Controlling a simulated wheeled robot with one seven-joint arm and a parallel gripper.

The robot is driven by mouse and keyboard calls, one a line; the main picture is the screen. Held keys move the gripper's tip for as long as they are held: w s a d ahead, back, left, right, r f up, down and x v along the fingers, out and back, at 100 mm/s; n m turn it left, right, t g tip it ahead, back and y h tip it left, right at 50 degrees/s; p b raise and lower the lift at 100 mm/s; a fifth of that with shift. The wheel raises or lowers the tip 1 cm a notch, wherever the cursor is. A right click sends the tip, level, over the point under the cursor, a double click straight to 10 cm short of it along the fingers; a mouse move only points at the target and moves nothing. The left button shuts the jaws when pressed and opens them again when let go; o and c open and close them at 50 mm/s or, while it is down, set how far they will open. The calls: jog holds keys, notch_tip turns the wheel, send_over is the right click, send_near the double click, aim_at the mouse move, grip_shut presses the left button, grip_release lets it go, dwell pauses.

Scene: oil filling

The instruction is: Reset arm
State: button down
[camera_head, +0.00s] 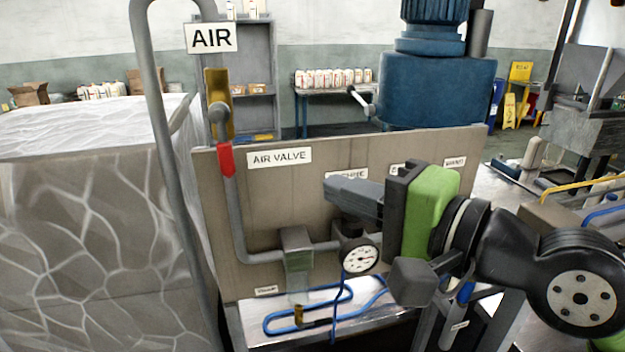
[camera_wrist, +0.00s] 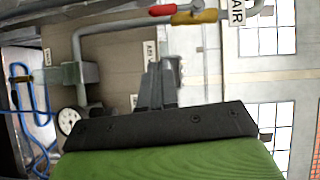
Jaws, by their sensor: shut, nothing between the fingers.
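My gripper (camera_head: 338,193) is in front of the right part of the air valve panel (camera_head: 225,185), with its fingers pointing left. In the wrist view my gripper (camera_wrist: 159,72) has its two fingers together with nothing between them. The panel bears a grey pipe with a red-handled valve (camera_head: 226,158) at upper left, which also shows in the wrist view (camera_wrist: 165,10). A round pressure gauge (camera_head: 360,256) sits just below my gripper. My gripper appears apart from the valve handle. My arm hides the panel's right part and some labels.
A blue hose (camera_head: 280,320) lies coiled on a ledge below the panel. A wrapped block (camera_head: 85,225) stands at left, and a tall bent pipe (camera_head: 150,80) rises beside it. A blue tank (camera_head: 435,90) stands behind the panel. A yellow-railed bench lies at right.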

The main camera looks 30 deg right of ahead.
jog(key=shift+a, duration=0.1)
jog(key=a+f+n+g+h, duration=0.1)
jog(key=a+f+n+g, duration=0.45)
jog(key=f, duration=0.65)
jog(key=s+f+n+g+h, duration=0.2)
jog(key=f+n, duration=0.2)
jog(key=f, duration=0.2)
jog(key=s+a+f+n+g+h, duration=0.1)
jog(key=s+f+n+g+h, duration=0.1)
jog(key=f, duration=0.5)
jog(key=shift+s+f+n+g, duration=0.15)
jog(key=shift+s+n+g, duration=0.55)
jog(key=shift+n, duration=0.45)
